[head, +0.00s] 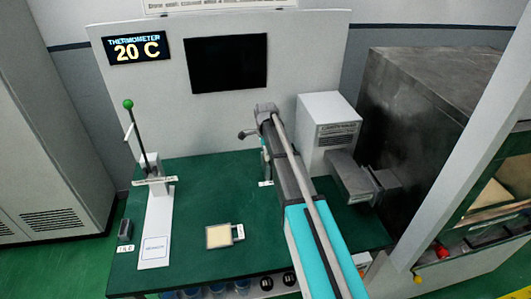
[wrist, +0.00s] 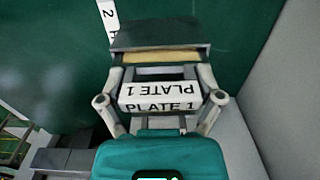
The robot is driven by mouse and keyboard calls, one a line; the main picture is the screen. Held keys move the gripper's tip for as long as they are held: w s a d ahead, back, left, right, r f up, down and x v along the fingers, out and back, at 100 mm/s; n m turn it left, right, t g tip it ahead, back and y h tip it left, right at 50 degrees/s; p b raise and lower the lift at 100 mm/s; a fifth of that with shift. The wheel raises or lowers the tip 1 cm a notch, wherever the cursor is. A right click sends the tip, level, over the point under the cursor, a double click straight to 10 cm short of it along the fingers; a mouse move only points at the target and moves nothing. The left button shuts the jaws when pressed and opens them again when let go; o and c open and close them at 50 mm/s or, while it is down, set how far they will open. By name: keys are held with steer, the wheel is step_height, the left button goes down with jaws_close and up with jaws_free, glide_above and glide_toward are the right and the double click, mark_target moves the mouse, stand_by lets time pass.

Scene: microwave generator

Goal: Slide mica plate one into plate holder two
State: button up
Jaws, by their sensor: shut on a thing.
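My gripper (wrist: 160,82) is shut on mica plate one (wrist: 160,57) in the wrist view. The "PLATE 1" tag (wrist: 158,92) sits between the fingers. Only a thin tan strip of the plate shows beyond them. A dark grey block (wrist: 160,36), which looks like plate holder two, lies right against that strip, with a white label (wrist: 108,18) reading "2" beside it. I cannot tell how far the plate is inside the holder. In the head view my arm hides the plate and most of the holder; a small white label (head: 265,183) shows by the arm.
Another tan plate with a tag (head: 219,236) lies on the green table (head: 195,205). A lever stand (head: 156,215) and a small dark block (head: 125,230) are at the left. A white box (head: 325,125) and a grey waveguide-like part (head: 360,180) stand close on the right.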

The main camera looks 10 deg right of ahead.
steer(key=shift+f, duration=0.15)
steer(key=o, duration=1.1)
steer(key=shift+c, duration=0.2)
step_height(320, 180, up, 13)
steer(key=p, duration=1.2)
steer(key=shift+a+f+p, duration=0.1)
steer(key=shift+p, duration=0.25)
